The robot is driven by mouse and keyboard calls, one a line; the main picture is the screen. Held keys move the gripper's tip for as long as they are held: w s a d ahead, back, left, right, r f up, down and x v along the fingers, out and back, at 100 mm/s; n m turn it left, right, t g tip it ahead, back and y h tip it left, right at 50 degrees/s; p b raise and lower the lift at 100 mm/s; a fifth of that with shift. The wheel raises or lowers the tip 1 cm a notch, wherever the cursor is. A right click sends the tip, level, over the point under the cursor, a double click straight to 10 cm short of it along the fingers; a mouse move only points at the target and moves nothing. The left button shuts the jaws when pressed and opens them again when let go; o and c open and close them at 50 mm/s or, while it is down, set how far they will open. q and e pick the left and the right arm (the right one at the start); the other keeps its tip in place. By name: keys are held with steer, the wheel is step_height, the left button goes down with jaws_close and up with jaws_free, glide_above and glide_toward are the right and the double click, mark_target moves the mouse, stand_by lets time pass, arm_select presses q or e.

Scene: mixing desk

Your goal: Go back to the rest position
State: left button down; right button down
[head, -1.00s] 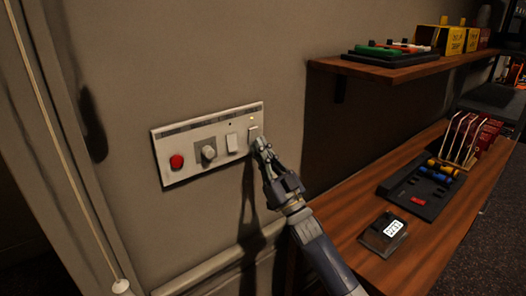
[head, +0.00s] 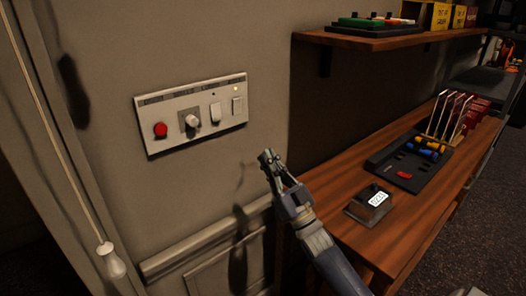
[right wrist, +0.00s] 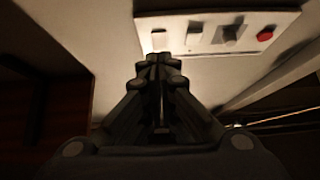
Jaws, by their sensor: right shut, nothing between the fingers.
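My right gripper (head: 268,158) is shut and empty in the head view. It is below and to the right of the white wall panel (head: 168,145), apart from it. The panel carries a red button (head: 160,130), a grey knob (head: 192,120) and two white rocker switches, one in the middle (head: 215,113) and one at the right (head: 237,105). A small light (head: 236,87) glows above the right switch. In the right wrist view the shut fingers (right wrist: 160,62) point toward the panel (right wrist: 275,19). My left gripper is not in view.
A wooden desk (head: 335,180) stands at the right with a small display box (head: 370,204) and a black tray (head: 385,160) of coloured pieces. A wooden shelf (head: 390,41) is above. A pull cord with a white end (head: 113,263) hangs at the left.

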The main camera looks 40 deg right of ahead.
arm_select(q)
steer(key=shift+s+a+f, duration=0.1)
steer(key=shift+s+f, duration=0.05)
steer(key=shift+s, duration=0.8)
arm_select(e)
steer(key=shift+s+f, duration=0.1)
steer(key=shift+f, duration=0.2)
